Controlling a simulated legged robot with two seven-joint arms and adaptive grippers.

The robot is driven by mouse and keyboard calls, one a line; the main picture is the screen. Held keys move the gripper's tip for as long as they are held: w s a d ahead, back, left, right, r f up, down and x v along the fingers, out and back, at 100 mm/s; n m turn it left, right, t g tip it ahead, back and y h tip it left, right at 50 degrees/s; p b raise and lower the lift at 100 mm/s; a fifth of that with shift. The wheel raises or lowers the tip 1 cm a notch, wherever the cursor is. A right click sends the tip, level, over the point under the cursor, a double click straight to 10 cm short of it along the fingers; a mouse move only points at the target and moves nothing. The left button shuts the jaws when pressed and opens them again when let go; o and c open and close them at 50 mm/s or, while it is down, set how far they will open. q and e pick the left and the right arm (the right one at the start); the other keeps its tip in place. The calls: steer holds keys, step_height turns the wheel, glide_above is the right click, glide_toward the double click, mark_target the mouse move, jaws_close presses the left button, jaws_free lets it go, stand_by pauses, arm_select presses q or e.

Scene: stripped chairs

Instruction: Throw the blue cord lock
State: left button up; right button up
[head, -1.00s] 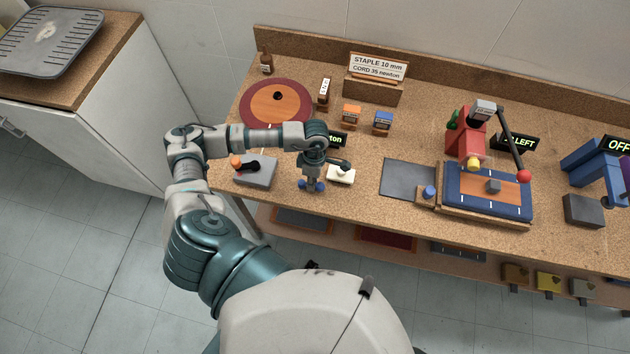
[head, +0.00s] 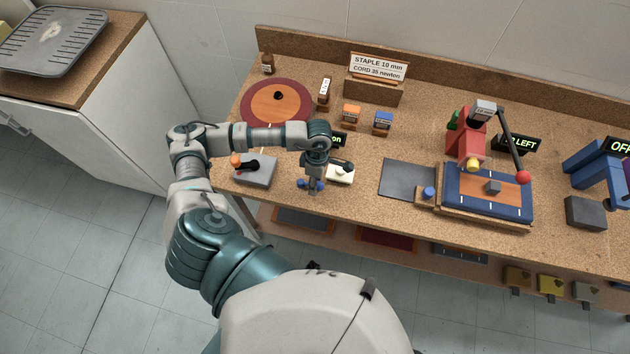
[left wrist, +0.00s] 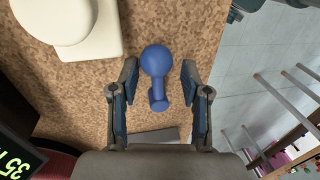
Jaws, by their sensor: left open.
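The blue cord lock shows in the left wrist view as a blue ball (left wrist: 155,62) with a short stem, near the bench's front edge. In the head view its blue parts (head: 303,183) show on both sides of my left gripper (head: 312,188), which hides the rest. In the left wrist view my left gripper (left wrist: 159,82) is open, one finger on each side of the blue piece. Gaps show between the fingers and the piece. My right gripper is not in view.
A grey block (head: 257,172) with orange and black levers stands left. A lit display (left wrist: 18,158) is partly hidden. Further right are a grey mat (head: 405,178) and a red press (head: 466,135).

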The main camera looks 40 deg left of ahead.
arm_select(q)
step_height(320, 180, up, 12)
steer(key=w, duration=0.2)
steer(key=shift+w+a+f, duration=0.15)
steer(key=shift+w+a, duration=0.05)
steer(key=shift+a, duration=0.1)
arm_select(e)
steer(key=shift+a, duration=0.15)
arm_select(q)
steer(key=shift+a+f, duration=0.1)
steer(key=shift+a, duration=0.2)
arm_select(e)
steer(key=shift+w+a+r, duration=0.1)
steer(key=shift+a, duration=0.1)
